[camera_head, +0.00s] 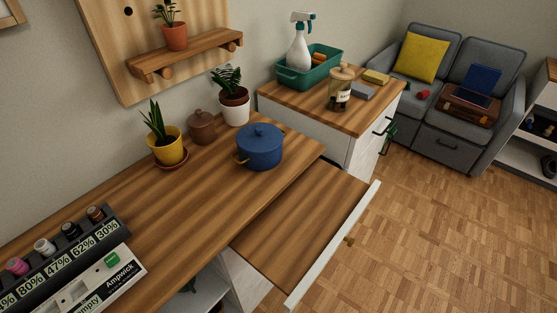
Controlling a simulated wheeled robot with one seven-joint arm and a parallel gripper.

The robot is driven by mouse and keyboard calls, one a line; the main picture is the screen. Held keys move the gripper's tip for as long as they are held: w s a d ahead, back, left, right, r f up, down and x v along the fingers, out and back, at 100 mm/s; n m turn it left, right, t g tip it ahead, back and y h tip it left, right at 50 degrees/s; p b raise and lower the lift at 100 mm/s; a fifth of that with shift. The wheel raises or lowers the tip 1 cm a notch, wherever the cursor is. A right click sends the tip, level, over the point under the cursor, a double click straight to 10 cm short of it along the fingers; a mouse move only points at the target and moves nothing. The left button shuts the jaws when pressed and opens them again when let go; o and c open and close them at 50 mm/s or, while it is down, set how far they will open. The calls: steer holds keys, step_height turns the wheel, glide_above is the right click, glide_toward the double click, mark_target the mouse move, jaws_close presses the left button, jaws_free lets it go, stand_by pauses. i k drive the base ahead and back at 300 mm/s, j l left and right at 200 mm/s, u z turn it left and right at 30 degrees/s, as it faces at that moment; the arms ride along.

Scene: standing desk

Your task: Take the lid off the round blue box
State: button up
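The round blue box (259,153) looks like a blue pot with brass-coloured side handles. It stands upright on the wooden desk top (200,199), near its right end. Its blue lid (261,134) sits on top and has a small knob in the middle. My gripper is not in this view.
Close behind the blue box stand a white-potted plant (234,112), a brown lidded jar (201,128) and a yellow-potted plant (168,150). A wooden pull-out board (300,225) extends in front, bare. A shelf (187,54) hangs above. The desk's middle is clear.

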mark_target(258, 138)
steer(key=u, duration=0.55)
steer(key=i+l+u, duration=0.2)
steer(key=u, duration=0.2)
steer(key=i+l+u, duration=0.1)
steer(key=l+u, duration=0.3)
steer(key=i+l+u, duration=0.1)
steer(key=l+u, duration=0.3)
steer(key=j, duration=0.1)
